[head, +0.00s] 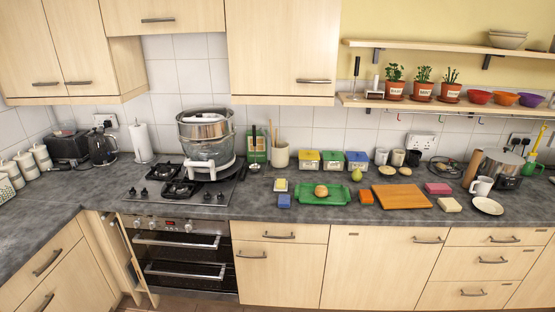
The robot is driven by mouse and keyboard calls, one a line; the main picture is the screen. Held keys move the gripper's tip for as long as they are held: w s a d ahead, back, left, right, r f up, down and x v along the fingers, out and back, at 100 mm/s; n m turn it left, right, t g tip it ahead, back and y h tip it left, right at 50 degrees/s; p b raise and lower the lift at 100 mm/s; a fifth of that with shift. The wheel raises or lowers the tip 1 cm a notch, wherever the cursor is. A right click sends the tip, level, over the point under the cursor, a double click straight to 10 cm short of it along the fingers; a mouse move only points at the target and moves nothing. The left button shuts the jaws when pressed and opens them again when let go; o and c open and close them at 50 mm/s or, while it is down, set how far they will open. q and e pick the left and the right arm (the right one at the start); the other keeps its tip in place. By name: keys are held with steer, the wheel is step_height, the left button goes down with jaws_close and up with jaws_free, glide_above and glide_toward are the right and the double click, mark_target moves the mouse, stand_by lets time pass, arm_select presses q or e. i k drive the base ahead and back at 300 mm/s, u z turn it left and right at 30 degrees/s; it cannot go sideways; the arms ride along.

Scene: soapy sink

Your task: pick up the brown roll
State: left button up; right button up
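A round brown bread roll (321,191) lies on a green tray (342,197) on the grey counter, right of the stove. Neither of my grippers shows in the head view, and nothing touches the bread roll.
Yellow, green and blue-lidded tubs (332,160) stand behind. A large steamer (207,140) is on the stove. The shelf (440,107) overhangs.

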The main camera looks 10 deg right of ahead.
mark_target(321, 191)
steer(key=i, duration=1.95)
steer(key=z, duration=0.1)
